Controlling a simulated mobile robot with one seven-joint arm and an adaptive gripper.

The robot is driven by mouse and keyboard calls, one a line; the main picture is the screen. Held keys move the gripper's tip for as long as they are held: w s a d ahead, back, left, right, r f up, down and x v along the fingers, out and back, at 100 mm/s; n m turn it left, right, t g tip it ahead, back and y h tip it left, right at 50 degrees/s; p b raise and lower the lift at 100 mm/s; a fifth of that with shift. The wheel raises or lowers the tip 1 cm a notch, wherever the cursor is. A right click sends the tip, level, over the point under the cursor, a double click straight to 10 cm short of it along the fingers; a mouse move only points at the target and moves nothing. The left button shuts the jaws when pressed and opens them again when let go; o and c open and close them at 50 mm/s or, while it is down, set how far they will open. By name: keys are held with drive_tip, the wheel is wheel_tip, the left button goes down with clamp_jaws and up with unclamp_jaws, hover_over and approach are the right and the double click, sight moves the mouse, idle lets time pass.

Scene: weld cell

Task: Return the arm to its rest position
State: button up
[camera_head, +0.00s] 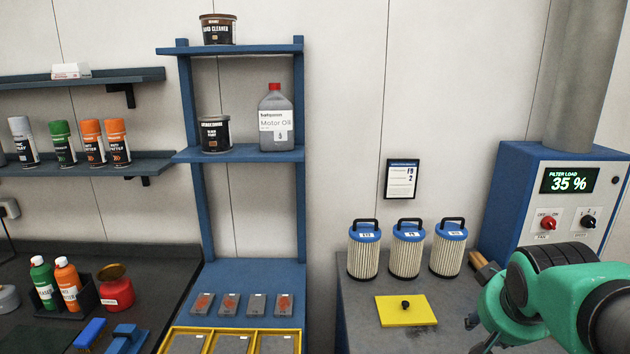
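My green and dark arm reaches in from the lower right corner, in front of the right bench and the blue filter unit. Small dark parts of my gripper (477,335) show at the arm's left end, by the bottom edge. The rest of it is hidden by the arm or cut off, so its fingers cannot be made out. I see nothing held in it.
A yellow plate with a black knob (405,310) lies on the grey bench (365,325), left of my arm. Several pleated filter cartridges (407,252) stand behind it. The filter unit (520,180) reads 35 %. A blue shelf rack (232,155) stands further left.

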drive_tip(key=s+a+f+n+g+y+b, duration=0.1)
drive_tip(key=s+a+f+n+y, duration=0.1)
drive_tip(key=s+a, duration=1)
drive_tip(key=shift+s+a+f+y, duration=0.15)
drive_tip(key=shift+s+f+y, duration=0.25)
drive_tip(key=shift+s+f, duration=0.25)
